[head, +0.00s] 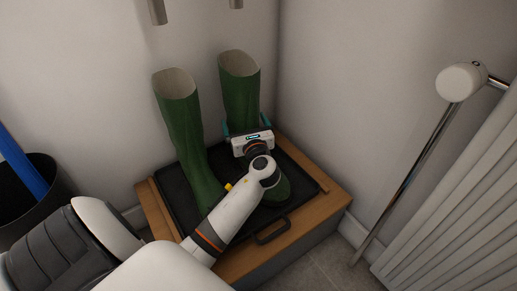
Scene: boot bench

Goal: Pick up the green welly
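Two green wellies stand upright side by side on a black boot tray (168,182). The left welly (184,135) has its shaft clear of my gripper, and my arm covers part of its foot. The right welly (240,88) is partly hidden behind my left gripper and wrist; its toe shows beyond my wrist. My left gripper (246,122) is at the lower shaft of the right welly, its teal fingers spread to either side. A small gap seems to show at the right finger. My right gripper is out of view.
The tray, with a black handle (273,231), sits on a wooden bench (325,205) in a wall corner. A black bin (35,200) holding a blue item (22,165) stands left. A white radiator (455,215) and chrome pipe (405,185) stand right. Pegs (157,12) hang above.

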